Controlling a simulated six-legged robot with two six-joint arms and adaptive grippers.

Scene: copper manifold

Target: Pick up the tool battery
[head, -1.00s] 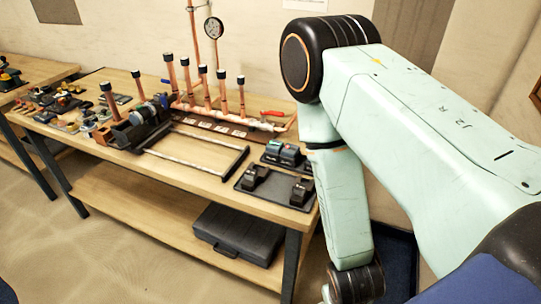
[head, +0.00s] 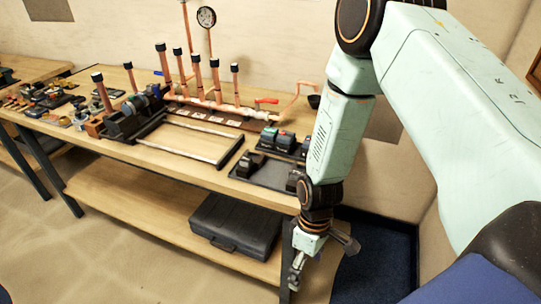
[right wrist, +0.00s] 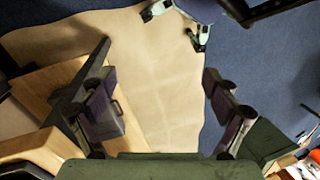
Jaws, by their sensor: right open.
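Dark battery-like blocks stand at the right end of the workbench. One black block (head: 250,164) sits on a flat black tray (head: 272,176), and another is partly behind my right arm. Blocks with teal parts (head: 268,137) stand just behind them. I cannot tell which is the tool battery. My right gripper (head: 296,268) hangs below the bench top, by its front right corner, apart from the blocks. In the right wrist view its fingers (right wrist: 162,105) are spread with nothing between them; floor shows beyond. My left gripper is not in view.
The workbench (head: 205,180) also carries a copper manifold (head: 215,103) with upright black-capped pipes, a metal frame (head: 190,150) and small parts at the left. A dark case (head: 235,226) lies on the lower shelf. The floor in front is clear.

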